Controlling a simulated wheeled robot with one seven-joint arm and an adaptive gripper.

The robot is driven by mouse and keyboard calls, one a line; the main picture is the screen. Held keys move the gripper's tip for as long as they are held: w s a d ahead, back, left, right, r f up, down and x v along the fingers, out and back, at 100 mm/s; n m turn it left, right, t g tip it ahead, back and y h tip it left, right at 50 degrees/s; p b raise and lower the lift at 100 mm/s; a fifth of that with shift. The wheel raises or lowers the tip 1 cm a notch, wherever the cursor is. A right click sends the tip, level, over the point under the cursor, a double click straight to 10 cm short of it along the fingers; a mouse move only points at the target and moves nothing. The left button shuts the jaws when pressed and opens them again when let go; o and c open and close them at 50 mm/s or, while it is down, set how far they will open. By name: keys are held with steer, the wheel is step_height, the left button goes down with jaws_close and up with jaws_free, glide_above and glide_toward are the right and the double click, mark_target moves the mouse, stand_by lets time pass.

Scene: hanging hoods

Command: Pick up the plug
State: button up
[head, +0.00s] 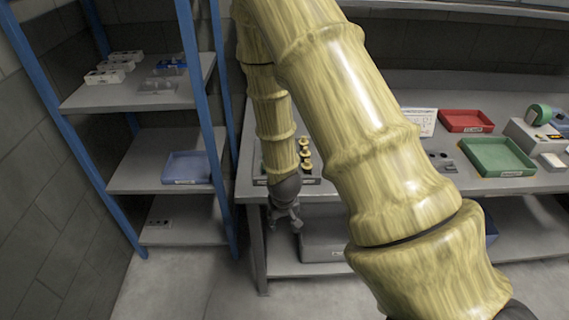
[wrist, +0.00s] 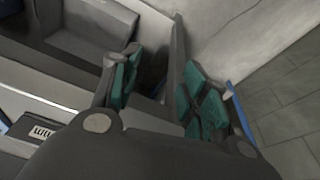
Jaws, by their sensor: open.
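I cannot pick out a plug for certain in either view. My gripper (head: 287,218) hangs at the left front edge of the workbench (head: 345,187) in the head view, its fingers pointing down. In the wrist view my gripper (wrist: 160,75) is open, with teal pads on both fingers. Nothing shows held between them. My arm hides the middle of the bench in the head view.
A blue-post shelf rack (head: 185,60) stands left, holding a blue tray (head: 187,168). On the bench are yellow-topped parts (head: 305,155), a red tray (head: 465,121) and a green tray (head: 497,157). A grey bin (head: 325,247) sits below. Floor between rack and bench is clear.

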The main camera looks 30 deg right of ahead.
steer(key=w+d+r+m+p, duration=0.1)
steer(key=w+d+r, duration=0.2)
steer(key=r, duration=0.3)
steer(key=w+d+r+m+t+h, duration=0.1)
steer(key=w+d+r, duration=0.1)
steer(key=w+r, duration=0.35)
steer(key=w+d+r+m+p, duration=0.1)
steer(key=d+r, duration=0.2)
steer(key=r, duration=0.5)
steer(key=shift+w+p+x, duration=0.15)
steer(key=shift+p+x, duration=0.95)
steer(key=shift+x, duration=1.65)
steer(key=shift+w+p+x, duration=0.1)
steer(key=shift+p+x, duration=1)
steer(key=shift+x, duration=1.7)
steer(key=shift+a+r, duration=0.1)
steer(key=shift+a, duration=0.05)
steer(key=c, duration=0.7)
